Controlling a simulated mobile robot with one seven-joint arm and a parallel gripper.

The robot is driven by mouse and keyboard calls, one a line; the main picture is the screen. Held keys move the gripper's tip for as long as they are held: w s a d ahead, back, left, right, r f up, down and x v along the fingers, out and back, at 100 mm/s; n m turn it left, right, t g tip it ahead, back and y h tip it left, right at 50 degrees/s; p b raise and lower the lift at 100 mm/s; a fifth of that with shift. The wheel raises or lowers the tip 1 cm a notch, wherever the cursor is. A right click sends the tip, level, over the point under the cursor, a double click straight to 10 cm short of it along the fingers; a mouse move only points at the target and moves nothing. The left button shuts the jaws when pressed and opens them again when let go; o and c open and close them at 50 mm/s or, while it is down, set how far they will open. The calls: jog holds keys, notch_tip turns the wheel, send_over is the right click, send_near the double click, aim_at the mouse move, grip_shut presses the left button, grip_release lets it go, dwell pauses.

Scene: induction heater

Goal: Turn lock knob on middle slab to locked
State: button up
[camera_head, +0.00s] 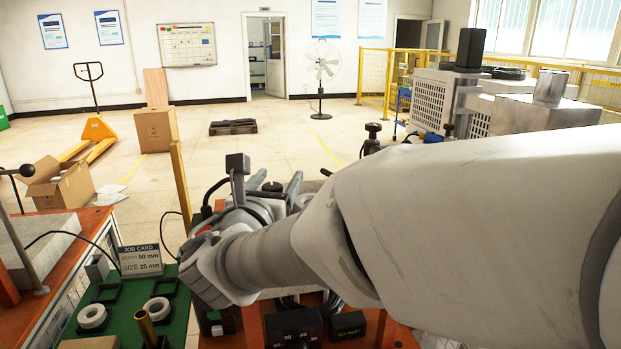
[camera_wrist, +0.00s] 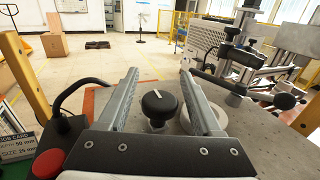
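A round black knob (camera_wrist: 158,105) with a short white pointer line on top stands on a grey slab (camera_wrist: 262,130) in the wrist view. The pointer is directed roughly away from me, slightly left. My gripper (camera_wrist: 159,72) is open, one finger on each side of the knob, with visible gaps on both sides. The fingertips reach past the knob in the picture. In the head view the knob's dark top (camera_head: 272,186) shows between the fingers of my gripper (camera_head: 270,177), and my arm hides most of the slab.
A clamp assembly with black handles (camera_wrist: 285,101) stands right of the gripper. A red button (camera_wrist: 48,162) and a black cable (camera_wrist: 82,85) are close on the left. A job card (camera_head: 140,260) and white rings (camera_head: 92,316) are on a green mat at lower left.

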grip_shut()
